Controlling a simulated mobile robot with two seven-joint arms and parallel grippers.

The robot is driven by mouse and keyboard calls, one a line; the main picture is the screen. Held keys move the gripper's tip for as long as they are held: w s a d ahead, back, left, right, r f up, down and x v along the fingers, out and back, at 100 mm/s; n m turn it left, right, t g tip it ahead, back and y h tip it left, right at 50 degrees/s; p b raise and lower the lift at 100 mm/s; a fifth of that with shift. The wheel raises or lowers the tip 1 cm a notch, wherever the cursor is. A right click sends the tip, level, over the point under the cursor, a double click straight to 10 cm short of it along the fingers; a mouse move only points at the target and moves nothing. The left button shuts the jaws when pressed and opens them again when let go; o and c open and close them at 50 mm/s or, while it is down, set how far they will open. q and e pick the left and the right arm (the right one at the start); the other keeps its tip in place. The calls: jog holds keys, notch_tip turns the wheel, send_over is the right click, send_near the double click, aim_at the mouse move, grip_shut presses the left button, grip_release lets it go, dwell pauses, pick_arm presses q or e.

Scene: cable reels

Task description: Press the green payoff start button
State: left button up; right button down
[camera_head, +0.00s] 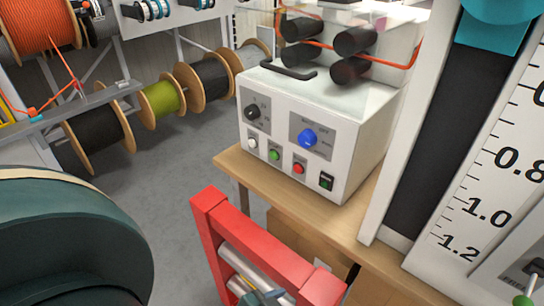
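A white control box (352,170) stands on a wooden bench in the middle of the head view. Its front panel carries a row of small controls: a white button (252,143), a green button (274,154), a red button (298,168) and a dark rocker switch with a green part (326,181). Above the row are a black knob (252,112) and a blue knob (308,138). The green button is unobstructed. Its label is too small to read. Neither of my grippers can be made out in this view.
A red frame with metal rollers (245,262) stands in front of the wooden bench (232,163). Dark rollers carry an orange cable above the box. A large dark teal rounded shape (75,240) fills the lower left. Cable reels (204,82) hang behind; a numbered scale (495,170) is at right.

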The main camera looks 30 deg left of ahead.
pick_arm(q)
jog(key=shift+c, duration=0.2)
grip_shut()
dwell(0.3)
dwell(1.1)
